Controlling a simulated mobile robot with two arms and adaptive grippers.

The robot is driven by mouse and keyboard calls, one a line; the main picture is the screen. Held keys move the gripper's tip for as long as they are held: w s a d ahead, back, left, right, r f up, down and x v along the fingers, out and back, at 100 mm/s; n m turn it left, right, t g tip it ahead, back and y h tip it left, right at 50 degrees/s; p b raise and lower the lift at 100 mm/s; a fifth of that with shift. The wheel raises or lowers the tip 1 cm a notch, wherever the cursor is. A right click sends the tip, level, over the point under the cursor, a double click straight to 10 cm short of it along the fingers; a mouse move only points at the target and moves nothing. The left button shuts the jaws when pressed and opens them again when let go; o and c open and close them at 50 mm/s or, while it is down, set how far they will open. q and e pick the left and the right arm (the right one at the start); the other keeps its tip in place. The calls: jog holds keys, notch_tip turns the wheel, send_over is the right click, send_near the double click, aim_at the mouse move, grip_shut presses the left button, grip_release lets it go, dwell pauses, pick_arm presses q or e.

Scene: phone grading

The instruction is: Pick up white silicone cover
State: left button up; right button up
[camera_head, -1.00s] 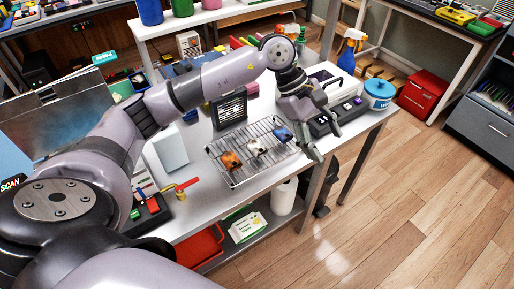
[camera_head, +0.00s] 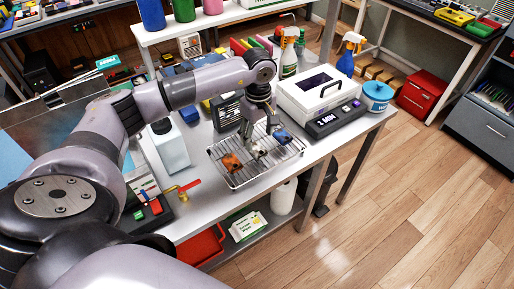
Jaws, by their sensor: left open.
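The white silicone cover (camera_head: 255,153) lies on a wire rack (camera_head: 240,180), between an orange cover (camera_head: 231,162) on its left and a blue cover (camera_head: 282,136) on its right. My left gripper (camera_head: 256,143) is open and hangs pointing down over the rack, just above or around the white cover. The fingers partly hide the white cover, and I cannot tell whether they touch it. My right gripper is not in the view.
A white box with a handle (camera_head: 318,90) and a black device (camera_head: 336,118) stand right of the rack. A blue-lidded tub (camera_head: 377,94) and spray bottles (camera_head: 289,58) are further back. The table's front edge runs close below the rack.

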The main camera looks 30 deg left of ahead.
aim_at(260, 151)
pick_arm(q)
jog(key=f, duration=0.1)
jog(key=f+p, duration=0.1)
jog(key=f, duration=0.1)
jog(key=f+p, duration=0.1)
jog(key=f, duration=0.1)
jog(key=shift+d+f, duration=0.25)
jog(key=shift+d, duration=0.15)
jog(key=shift+f, duration=0.3)
jog(key=shift+c, duration=0.2)
jog(key=c, duration=1)
jog(key=shift+r, duration=0.1)
jog(key=shift+c, duration=0.2)
